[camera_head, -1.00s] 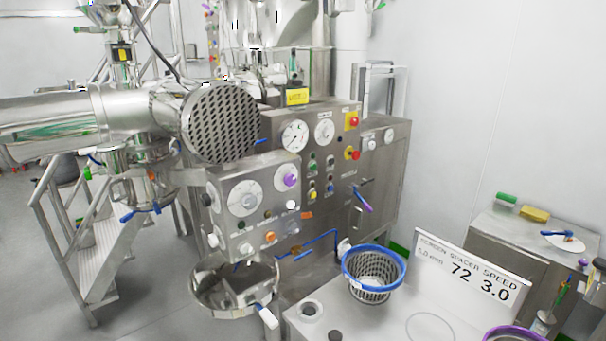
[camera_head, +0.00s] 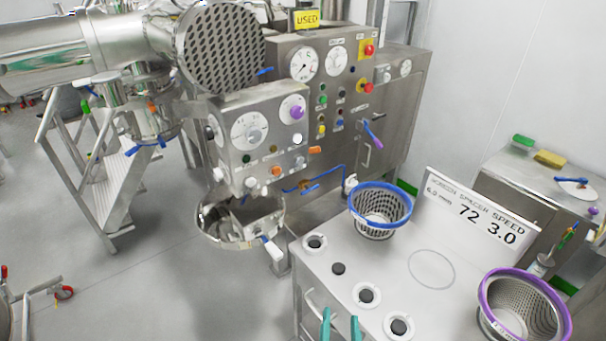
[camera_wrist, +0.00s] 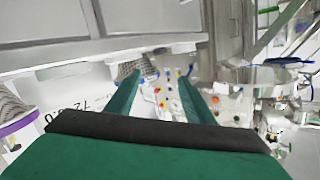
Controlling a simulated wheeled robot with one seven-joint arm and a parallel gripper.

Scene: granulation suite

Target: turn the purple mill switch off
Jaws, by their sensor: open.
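A purple knob (camera_head: 297,112) sits on a white dial at the upper right of the steel mill control box (camera_head: 250,158), below the large perforated disc. Its exact setting is too small to read. A purple-handled lever (camera_head: 373,132) stands out from the taller panel to the right. My gripper (camera_head: 340,326) shows at the bottom edge of the head view, two teal fingers apart and empty, well below and in front of the box. In the wrist view my gripper (camera_wrist: 163,76) is open, with small coloured controls blurred beyond its fingertips.
The steel counter (camera_head: 330,267) in front holds a blue-rimmed basket (camera_head: 381,205), a purple-rimmed basket (camera_head: 522,310) and a sign (camera_head: 478,210) reading 72 and 3.0. A round steel pan (camera_head: 240,223) hangs below the box. The perforated disc (camera_head: 220,45) juts out above it.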

